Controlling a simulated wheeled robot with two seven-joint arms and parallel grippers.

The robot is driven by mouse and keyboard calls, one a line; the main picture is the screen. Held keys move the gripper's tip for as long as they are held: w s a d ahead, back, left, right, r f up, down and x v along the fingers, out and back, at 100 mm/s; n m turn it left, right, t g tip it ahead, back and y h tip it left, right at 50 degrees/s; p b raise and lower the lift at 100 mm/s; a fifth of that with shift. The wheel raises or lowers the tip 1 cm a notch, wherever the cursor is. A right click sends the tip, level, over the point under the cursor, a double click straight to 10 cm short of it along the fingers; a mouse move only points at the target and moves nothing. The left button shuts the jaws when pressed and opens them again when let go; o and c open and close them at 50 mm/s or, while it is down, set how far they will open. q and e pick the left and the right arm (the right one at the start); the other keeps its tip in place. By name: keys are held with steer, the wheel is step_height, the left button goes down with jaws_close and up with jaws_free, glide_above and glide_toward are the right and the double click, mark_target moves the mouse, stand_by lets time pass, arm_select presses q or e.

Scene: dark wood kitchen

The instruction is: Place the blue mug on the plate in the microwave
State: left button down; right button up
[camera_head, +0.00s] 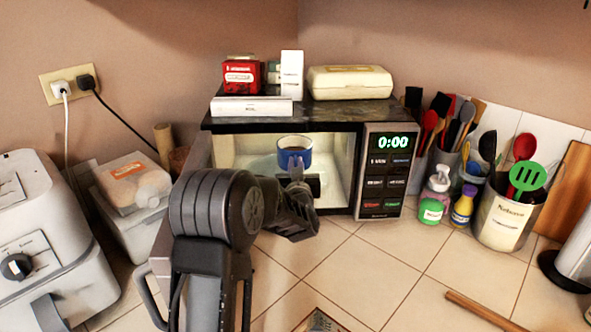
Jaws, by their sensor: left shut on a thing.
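The blue mug (295,158), with a pale rim and dark contents, is upright inside the open microwave (384,168). My left gripper (296,170) reaches in from the front and is shut on the mug's near side. A pale plate (262,166) shows behind and left of the gripper on the microwave floor. My gripper and arm hide part of the plate, and I cannot tell whether the mug's base touches it. My right gripper is not in view.
The microwave door stands open at the left, its handle (148,294) toward me. Boxes and a cream container (350,82) lie on top of the microwave. Bottles and a utensil pot (502,222) stand at its right. An air fryer (45,240) stands far left.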

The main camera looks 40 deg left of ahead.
arm_select(q)
steer(key=shift+w+a+f+p, duration=0.1)
steer(key=shift+f+p, duration=0.05)
steer(key=shift+f, duration=0.25)
steer(key=shift+w+a+f+p, duration=0.1)
steer(key=shift+f+p, duration=0.05)
steer(key=shift+f, duration=0.25)
steer(key=shift+f+b, duration=0.3)
steer(key=shift+b, duration=0.05)
steer(key=c, duration=1.5)
jaws_free()
steer(key=shift+r, duration=0.15)
steer(key=shift+d+r+p, duration=0.1)
steer(key=shift+r+p, duration=0.05)
steer(key=shift+p, duration=0.2)
steer(key=b+v, duration=0.2)
steer(key=v, duration=1)
